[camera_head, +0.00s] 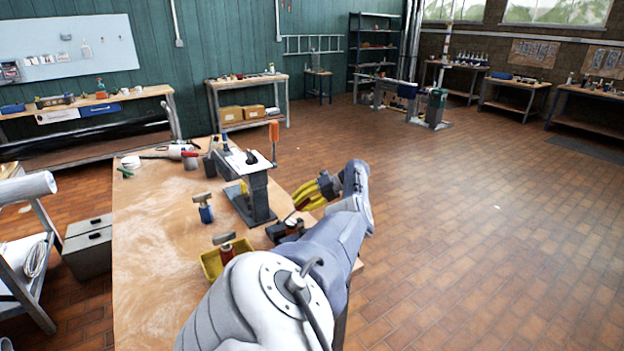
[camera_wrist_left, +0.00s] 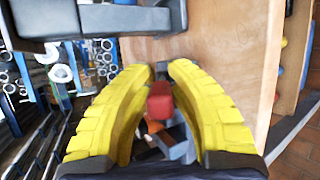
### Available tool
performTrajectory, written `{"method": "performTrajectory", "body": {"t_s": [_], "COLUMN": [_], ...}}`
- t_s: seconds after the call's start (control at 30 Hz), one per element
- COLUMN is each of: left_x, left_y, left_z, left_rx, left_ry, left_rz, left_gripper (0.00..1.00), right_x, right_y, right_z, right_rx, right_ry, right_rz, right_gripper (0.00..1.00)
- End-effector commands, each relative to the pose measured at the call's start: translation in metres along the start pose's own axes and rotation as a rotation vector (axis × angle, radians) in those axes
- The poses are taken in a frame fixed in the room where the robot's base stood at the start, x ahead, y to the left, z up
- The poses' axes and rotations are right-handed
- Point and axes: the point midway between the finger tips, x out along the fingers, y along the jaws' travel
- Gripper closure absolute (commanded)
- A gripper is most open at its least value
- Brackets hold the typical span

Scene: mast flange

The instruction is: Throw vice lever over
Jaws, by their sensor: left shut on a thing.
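My left gripper (camera_head: 301,202) reaches over the right edge of the workbench, its yellow fingers pointing left. In the left wrist view the two yellow fingers (camera_wrist_left: 160,75) curve around a red block-like end (camera_wrist_left: 160,100), which appears to be the vice lever's grip. Grey metal parts (camera_wrist_left: 178,142) and an orange piece show beneath it. A dark device (camera_head: 285,230), probably the vice, sits at the bench edge below the gripper in the head view, partly hidden by my arm. The lever itself is not clear in the head view. My right gripper is out of view.
The wooden workbench (camera_head: 155,240) carries a dark stand with a white top plate (camera_head: 247,161), an orange-handled clamp (camera_head: 274,133), a blue-bodied tool (camera_head: 205,208) and a yellow tray (camera_head: 211,265). The bench's left part is mostly clear. Open tiled floor (camera_head: 470,220) lies to the right.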

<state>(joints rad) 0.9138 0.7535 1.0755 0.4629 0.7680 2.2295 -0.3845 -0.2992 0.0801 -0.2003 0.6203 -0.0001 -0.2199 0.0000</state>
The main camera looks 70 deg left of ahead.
Motion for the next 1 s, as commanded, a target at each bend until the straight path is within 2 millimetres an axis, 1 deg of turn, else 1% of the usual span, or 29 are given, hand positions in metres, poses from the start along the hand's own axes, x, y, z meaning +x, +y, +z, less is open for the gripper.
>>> {"method": "performTrajectory", "body": {"t_s": [0.03, 0.2, 0.63, 0.67, 0.7, 0.87, 1.0], "left_x": [0.0058, 0.0128, 0.0143, 0.0143, 0.0143, 0.0137, 0.0134], "left_y": [0.0021, 0.0039, 0.0039, 0.0038, 0.0038, 0.0040, 0.0041], "left_z": [0.0012, 0.0024, 0.0025, 0.0024, 0.0024, 0.0026, 0.0027], "left_rx": [0.000, 0.000, 0.001, 0.001, 0.001, 0.001, 0.001], "left_ry": [0.006, 0.014, 0.016, 0.016, 0.016, 0.015, 0.014], "left_rz": [0.008, 0.021, 0.023, 0.023, 0.023, 0.022, 0.022], "left_gripper": [1.00, 1.00, 1.00, 0.80, 0.75, 0.57, 0.56], "right_x": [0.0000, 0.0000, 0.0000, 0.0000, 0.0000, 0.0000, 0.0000], "right_y": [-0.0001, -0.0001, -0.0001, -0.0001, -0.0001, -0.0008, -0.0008], "right_z": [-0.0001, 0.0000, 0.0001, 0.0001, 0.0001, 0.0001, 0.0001], "right_rx": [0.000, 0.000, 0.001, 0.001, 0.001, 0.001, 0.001], "right_ry": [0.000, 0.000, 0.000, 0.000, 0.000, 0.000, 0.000], "right_rz": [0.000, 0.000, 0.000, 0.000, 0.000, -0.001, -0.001], "right_gripper": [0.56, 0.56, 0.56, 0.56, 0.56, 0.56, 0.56]}}
